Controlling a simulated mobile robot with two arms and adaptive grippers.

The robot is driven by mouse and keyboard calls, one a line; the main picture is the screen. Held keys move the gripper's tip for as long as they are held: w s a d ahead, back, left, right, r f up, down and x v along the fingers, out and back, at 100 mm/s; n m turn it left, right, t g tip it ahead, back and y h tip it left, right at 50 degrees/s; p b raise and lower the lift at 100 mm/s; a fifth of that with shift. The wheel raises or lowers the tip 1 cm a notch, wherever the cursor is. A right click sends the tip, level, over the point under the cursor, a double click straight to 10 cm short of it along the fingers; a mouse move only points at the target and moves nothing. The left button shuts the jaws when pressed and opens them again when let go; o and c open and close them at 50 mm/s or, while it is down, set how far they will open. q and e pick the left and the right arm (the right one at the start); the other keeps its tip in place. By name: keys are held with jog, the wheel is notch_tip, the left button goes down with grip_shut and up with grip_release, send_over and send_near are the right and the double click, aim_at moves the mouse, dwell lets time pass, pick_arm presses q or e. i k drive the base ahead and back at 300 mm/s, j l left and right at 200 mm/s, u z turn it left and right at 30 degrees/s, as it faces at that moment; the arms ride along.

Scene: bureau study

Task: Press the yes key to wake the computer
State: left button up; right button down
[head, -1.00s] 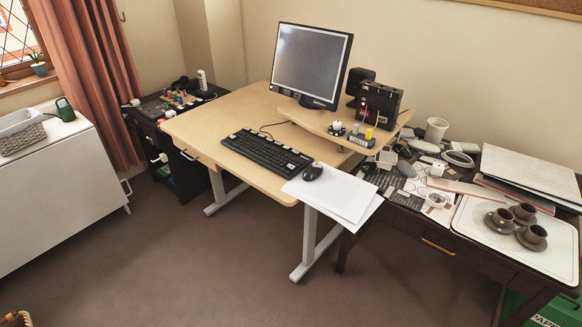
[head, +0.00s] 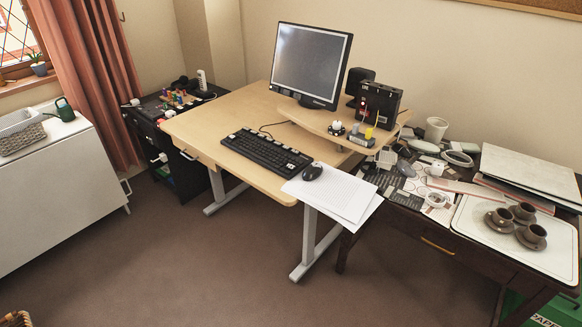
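A black keyboard (head: 266,152) lies on the light wooden desk (head: 205,128). Its keys are too small to tell which one is the yes key. A computer monitor (head: 312,62) with a dark grey, blank screen stands behind it at the back of the desk. Neither of my grippers shows in the head view.
A dark side table (head: 440,240) at the right holds a white tray (head: 490,235) with brown cups, folders and clutter. A white cabinet (head: 60,190) stands at the left, a black drawer unit (head: 165,140) left of the desk. The carpet (head: 200,265) in front is clear.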

aim_at(291, 167)
jog(key=i+j+z, duration=0.15)
jog(key=i+j, duration=0.15)
jog(key=i+j+z, duration=0.15)
jog(key=i+j, duration=0.15)
jog(key=i+j+z, duration=0.2)
jog(key=i+j, duration=0.15)
jog(key=i+j+z, duration=0.15)
jog(key=j, duration=0.25)
jog(key=i+j+z, duration=0.15)
jog(key=i+j, duration=0.2)
jog(key=i+j+z, duration=0.15)
jog(key=j, duration=0.4)
jog(key=i, duration=0.1)
